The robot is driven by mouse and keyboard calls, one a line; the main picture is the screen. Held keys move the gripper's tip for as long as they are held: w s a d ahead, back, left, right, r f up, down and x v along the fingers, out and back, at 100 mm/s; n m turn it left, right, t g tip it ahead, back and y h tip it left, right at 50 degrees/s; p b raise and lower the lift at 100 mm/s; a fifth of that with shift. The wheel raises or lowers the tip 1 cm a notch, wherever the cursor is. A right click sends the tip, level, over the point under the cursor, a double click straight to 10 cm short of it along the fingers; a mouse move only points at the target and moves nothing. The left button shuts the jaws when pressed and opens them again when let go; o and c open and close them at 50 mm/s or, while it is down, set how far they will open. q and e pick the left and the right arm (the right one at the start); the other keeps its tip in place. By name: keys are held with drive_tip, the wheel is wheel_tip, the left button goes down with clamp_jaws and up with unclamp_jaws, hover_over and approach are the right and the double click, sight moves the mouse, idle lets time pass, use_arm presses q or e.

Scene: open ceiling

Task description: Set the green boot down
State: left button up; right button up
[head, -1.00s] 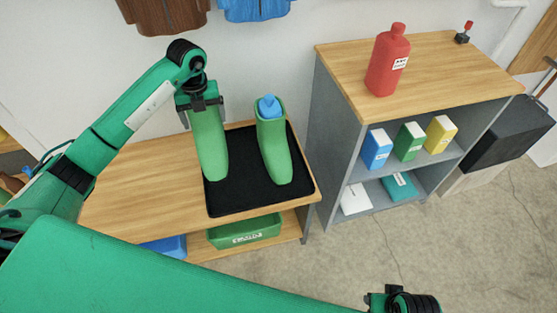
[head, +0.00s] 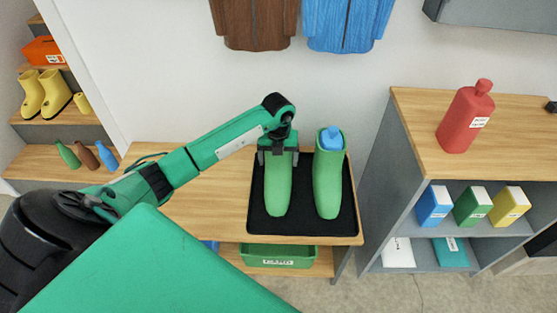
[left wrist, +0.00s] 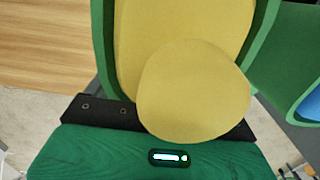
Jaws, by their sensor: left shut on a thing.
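The green boot (head: 278,190) is upright over the left part of a black tray (head: 262,222) on the wooden bench. Its sole looks to be at the tray's surface, but I cannot tell whether it bears on it. My left gripper (head: 278,155) is shut on the boot's upper shaft from above. A second green boot (head: 328,190) stands just right of it on the tray, with a blue object (head: 331,139) in its top. In the left wrist view the held boot's green rim (left wrist: 105,50) surrounds yellow, with a rounded yellow shape (left wrist: 193,92) in front. My right gripper is out of view.
A grey shelf unit with a wooden top (head: 420,115) stands to the right, carrying a red bottle (head: 466,118). The bench top (head: 195,205) is clear left of the tray. A green bin (head: 280,256) sits below. Coats (head: 255,25) hang above.

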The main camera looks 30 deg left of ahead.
use_arm(q)
drive_tip(key=shift+f, duration=0.25)
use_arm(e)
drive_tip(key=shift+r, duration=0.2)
use_arm(q)
drive_tip(key=o, duration=1.2)
drive_tip(key=shift+f, duration=0.2)
drive_tip(key=o, duration=0.3)
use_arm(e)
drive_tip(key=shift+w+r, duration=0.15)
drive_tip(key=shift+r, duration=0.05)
use_arm(q)
drive_tip(key=shift+r, duration=0.15)
